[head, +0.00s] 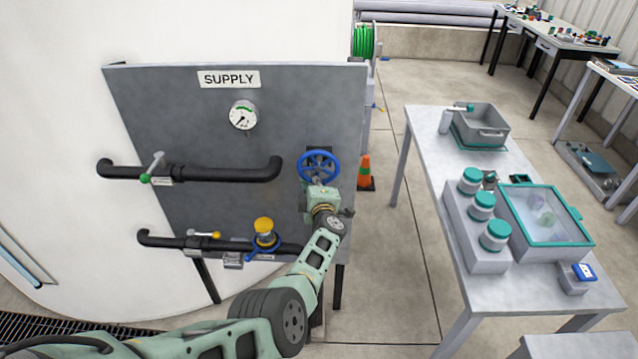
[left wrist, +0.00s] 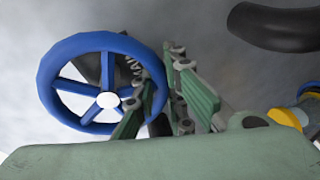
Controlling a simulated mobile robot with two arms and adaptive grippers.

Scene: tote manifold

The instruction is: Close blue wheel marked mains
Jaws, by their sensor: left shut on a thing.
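A blue spoked wheel (head: 318,166) is mounted at the right side of the grey supply panel. My right gripper is not in view.
An orange cone (head: 365,172) stands right of the panel. A table (head: 425,135) with containers is further right.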

